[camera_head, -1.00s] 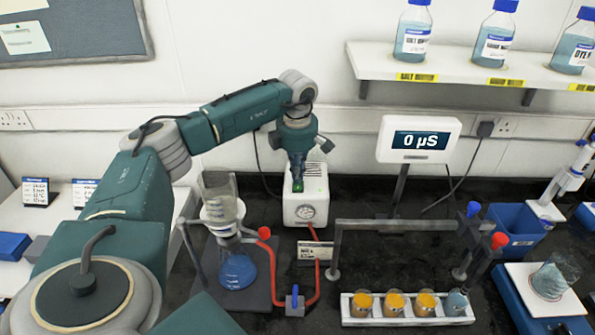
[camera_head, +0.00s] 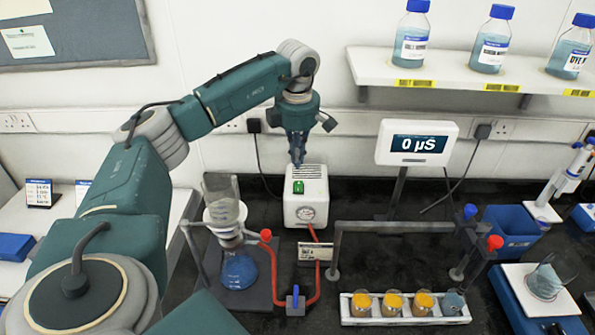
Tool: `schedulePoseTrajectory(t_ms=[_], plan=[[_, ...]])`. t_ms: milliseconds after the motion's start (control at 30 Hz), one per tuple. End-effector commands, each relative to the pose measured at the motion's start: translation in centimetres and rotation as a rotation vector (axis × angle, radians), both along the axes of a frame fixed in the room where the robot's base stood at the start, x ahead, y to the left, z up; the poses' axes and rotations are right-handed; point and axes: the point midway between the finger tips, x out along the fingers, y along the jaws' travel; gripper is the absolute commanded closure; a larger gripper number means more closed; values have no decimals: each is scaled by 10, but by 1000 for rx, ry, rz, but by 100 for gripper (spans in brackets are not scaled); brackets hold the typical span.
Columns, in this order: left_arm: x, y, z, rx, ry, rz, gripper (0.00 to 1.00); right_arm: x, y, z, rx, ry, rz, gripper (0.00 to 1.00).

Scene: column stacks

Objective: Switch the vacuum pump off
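The vacuum pump (camera_head: 290,210) is a white box with a round gauge (camera_head: 306,214) on its front, standing on the dark bench near the wall. A green rocker switch (camera_head: 298,187) sits on its top, in plain view. My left gripper (camera_head: 297,162) points down just above and behind the switch, apart from it. Its fingers look closed together, with nothing between them. My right gripper is not in view.
A filter flask (camera_head: 238,270) with a glass funnel stands left of the pump, joined by red tubing (camera_head: 314,279). A meter display (camera_head: 417,143) stands to the right. A bottle shelf (camera_head: 450,70) hangs above right.

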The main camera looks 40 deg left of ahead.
Motion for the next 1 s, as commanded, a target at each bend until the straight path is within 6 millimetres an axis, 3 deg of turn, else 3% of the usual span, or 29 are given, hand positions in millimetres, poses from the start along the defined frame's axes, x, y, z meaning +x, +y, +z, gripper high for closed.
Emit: schedulePoseTrajectory(t_ms=[200,400,833,1000], plan=[[-3,-4,38,-1,-6,-2,100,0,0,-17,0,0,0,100],[-6,-5,56,-1,-2,-1,100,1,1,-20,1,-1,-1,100],[-6,-5,59,2,-1,-11,100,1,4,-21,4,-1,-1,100],[-6,-5,57,22,-6,-138,100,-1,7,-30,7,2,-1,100]])
